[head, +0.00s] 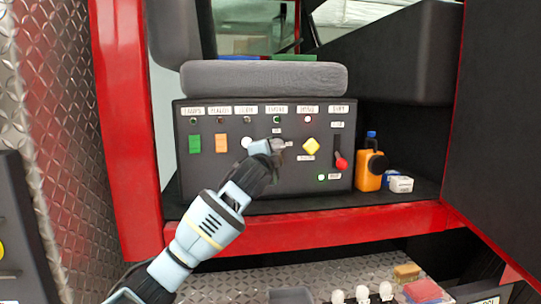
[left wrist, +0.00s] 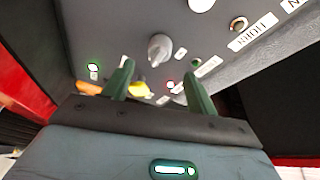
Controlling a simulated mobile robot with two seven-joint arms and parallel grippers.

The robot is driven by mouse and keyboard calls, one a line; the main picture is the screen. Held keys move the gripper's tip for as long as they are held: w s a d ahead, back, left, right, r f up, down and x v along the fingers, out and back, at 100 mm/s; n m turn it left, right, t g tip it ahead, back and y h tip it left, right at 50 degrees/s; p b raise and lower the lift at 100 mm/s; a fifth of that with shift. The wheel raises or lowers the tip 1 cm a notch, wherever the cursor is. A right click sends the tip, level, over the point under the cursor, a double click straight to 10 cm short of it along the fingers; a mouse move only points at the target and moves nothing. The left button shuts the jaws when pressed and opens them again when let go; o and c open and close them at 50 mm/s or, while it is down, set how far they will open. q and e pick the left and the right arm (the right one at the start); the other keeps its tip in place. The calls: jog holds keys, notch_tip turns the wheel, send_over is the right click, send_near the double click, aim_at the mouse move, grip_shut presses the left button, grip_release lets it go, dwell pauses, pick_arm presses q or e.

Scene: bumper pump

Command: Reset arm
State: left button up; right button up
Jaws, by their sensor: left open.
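My left gripper (head: 271,153) is in front of the lower middle of a dark control panel (head: 230,180). In the left wrist view its two green fingers (left wrist: 157,70) are open, with nothing between them. A grey knob (left wrist: 160,46) shows beyond the fingertips, apart from them as far as I can tell. In the head view the gripper partly covers this area of the panel. My right gripper is not in view.
A red ledge (head: 330,227) runs below.

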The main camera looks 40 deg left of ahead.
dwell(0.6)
pick_arm(q)
jog(key=s+d+f+g+h, duration=0.15)
jog(key=d+f, duration=0.35)
jog(key=f, duration=0.5)
jog(key=s+d+f+g+h, duration=0.15)
jog(key=d+f, duration=0.35)
jog(key=f, duration=0.5)
jog(key=s+d+f+n+g+h, duration=0.1)
jog(key=s+d+f+g+h, duration=0.1)
jog(key=s+d+f, duration=0.45)
jog(key=s+d+f+n+g+h, duration=0.1)
jog(key=s+d+f, duration=0.15)
jog(key=f, duration=0.75)
jog(key=s+d+f+n+g+h, duration=0.1)
jog(key=s+d+f+n+g, duration=0.2)
jog(key=s, duration=0.8)
jog(key=s+d+f+n+g+h, duration=0.15)
jog(key=s+d+f, duration=0.35)
jog(key=s, duration=0.6)
jog(key=s+d+f+n+g+h, duration=0.1)
jog(key=s+d+f+g, duration=0.3)
jog(key=s, duration=0.7)
jog(key=w+d+f+t+h, duration=0.1)
jog(key=w+f+t, duration=0.6)
jog(key=f, duration=0.3)
jog(key=shift+f+t, duration=0.35)
jog(key=shift+t, duration=0.2)
jog(key=shift+h, duration=0.25)
